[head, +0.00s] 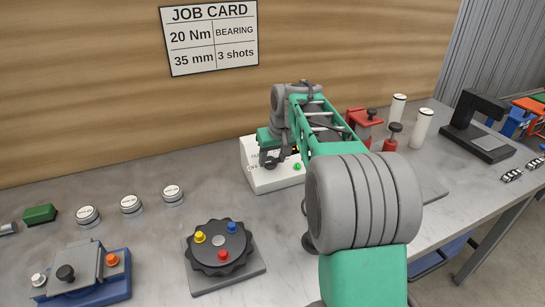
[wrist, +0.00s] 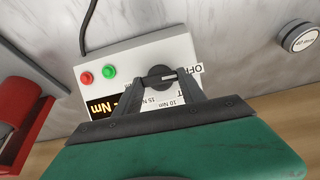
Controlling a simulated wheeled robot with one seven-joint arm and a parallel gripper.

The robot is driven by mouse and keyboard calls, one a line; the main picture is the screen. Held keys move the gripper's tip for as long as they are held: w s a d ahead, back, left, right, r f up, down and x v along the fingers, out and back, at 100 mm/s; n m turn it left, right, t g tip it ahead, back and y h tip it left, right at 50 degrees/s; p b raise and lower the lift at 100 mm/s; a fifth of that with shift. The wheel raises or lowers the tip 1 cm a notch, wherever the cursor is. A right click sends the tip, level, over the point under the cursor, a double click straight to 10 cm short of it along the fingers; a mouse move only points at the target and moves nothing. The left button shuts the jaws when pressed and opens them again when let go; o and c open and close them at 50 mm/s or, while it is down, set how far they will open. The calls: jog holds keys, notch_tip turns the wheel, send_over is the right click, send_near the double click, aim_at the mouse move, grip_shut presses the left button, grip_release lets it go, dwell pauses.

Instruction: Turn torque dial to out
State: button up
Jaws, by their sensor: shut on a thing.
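The torque dial (wrist: 160,74) is a dark round knob with a pale pointer line, on the white control box (wrist: 125,60) in the wrist view. The pointer line faces right in that view, towards the OFF label (wrist: 198,70). Labels for 10 Nm and 15 Nm sit below the dial, partly covered by the fingers. My gripper (wrist: 161,80) is shut on the dial, one finger on each side. In the head view, my gripper (head: 283,160) is over the white box (head: 265,182) and hides the dial.
A red press (head: 366,125) and white cylinders (head: 421,128) stand to the right. A black turntable (head: 218,247) is at front left.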

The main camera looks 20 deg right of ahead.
jog(key=m+p, duration=0.2)
jog(key=shift+d+r+y+p, duration=0.1)
jog(key=shift+r+y+p, duration=0.2)
jog(key=shift+p, duration=0.1)
jog(key=m+y+p, duration=0.1)
jog(key=m+p, duration=0.1)
jog(key=shift+s+d+p, duration=0.1)
jog(key=shift+p, duration=0.3)
jog(key=shift+f+m+t+y+p, duration=0.15)
jog(key=shift+m+t+y+p, duration=0.15)
jog(key=shift+m+p, duration=0.5)
jog(key=shift+f+m+t+y+p, duration=0.2)
jog(key=shift+m+t+p, duration=0.1)
jog(key=shift+m+p, duration=0.5)
jog(key=o, duration=1.4)
jog(key=shift+c, duration=0.2)
jog(key=b+v, duration=0.1)
jog(key=v, duration=0.6)
jog(key=shift+s+r, duration=0.15)
jog(key=shift+r, duration=0.2)
jog(key=shift+d, duration=0.15)
